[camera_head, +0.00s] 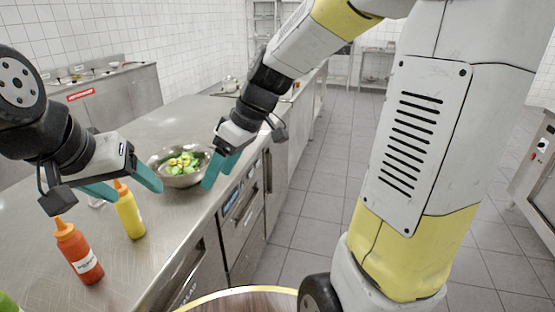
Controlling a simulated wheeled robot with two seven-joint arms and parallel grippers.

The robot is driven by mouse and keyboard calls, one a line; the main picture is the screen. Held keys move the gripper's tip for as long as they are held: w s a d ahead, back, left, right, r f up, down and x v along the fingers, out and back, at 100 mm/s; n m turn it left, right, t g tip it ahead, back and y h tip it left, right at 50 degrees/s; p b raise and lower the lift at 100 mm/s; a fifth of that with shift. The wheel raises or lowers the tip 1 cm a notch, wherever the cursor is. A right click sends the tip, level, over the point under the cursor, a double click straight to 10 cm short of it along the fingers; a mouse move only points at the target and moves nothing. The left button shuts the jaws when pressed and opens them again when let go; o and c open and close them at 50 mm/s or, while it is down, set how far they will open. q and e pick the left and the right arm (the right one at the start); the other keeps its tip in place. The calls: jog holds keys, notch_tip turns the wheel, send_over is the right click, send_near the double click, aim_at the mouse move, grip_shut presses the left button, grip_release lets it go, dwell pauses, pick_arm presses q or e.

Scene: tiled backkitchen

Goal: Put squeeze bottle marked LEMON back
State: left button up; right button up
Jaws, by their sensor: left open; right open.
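A yellow squeeze bottle (131,217) with an orange tip stands upright on the steel counter (185,118); I cannot read a LEMON mark on it. My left gripper (127,186) is open, its teal fingers on either side of the bottle's tip in the picture. I cannot tell whether they touch it. My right gripper (220,172) is open and empty, near the counter's front edge, just right of a bowl.
A red squeeze bottle (81,255) with a white label stands nearer on the counter. Part of something green (6,303) shows at the bottom left corner. The metal bowl (180,177) holds green and yellow food. The counter behind it is mostly clear.

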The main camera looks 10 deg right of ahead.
jog(key=s+d+r+m+t+h, duration=0.3)
jog(key=s+d+r+m+t, duration=0.2)
jog(key=s+d+m, duration=0.5)
jog(key=shift+d+r+m, duration=0.2)
jog(key=shift+d+m, duration=0.1)
jog(key=shift+d, duration=1.25)
